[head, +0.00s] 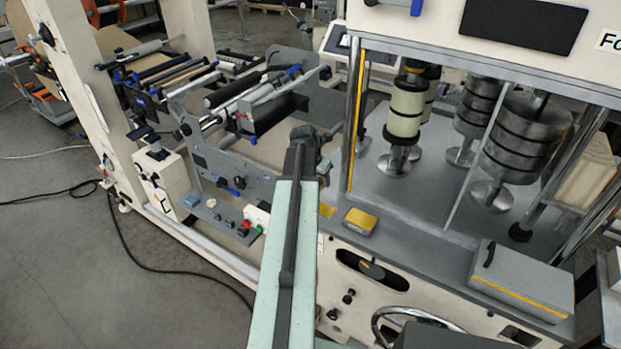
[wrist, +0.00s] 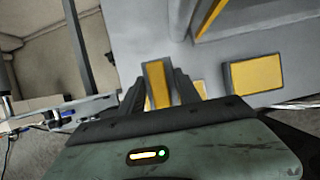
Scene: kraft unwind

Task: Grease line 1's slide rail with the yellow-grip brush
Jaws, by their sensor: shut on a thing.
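My gripper (wrist: 157,76) is shut on a narrow yellow piece with grey edges, which I take to be the grip of the yellow-grip brush (wrist: 157,86). It stands upright in the wrist view between the two dark fingers. The bristles do not show. In the head view my gripper (head: 308,147) is at the far end of my arm, by the grey machine deck; its fingers and the brush are too small or hidden to tell there. I cannot tell which part is line 1's slide rail.
A yellow-topped block (head: 360,221) lies on the deck right of my arm; a yellow block also shows in the wrist view (wrist: 257,75). Upright posts and roll stacks (head: 404,115) stand behind. A grey box (head: 522,279) sits at right. Blue-ended rollers (head: 250,90) are at left.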

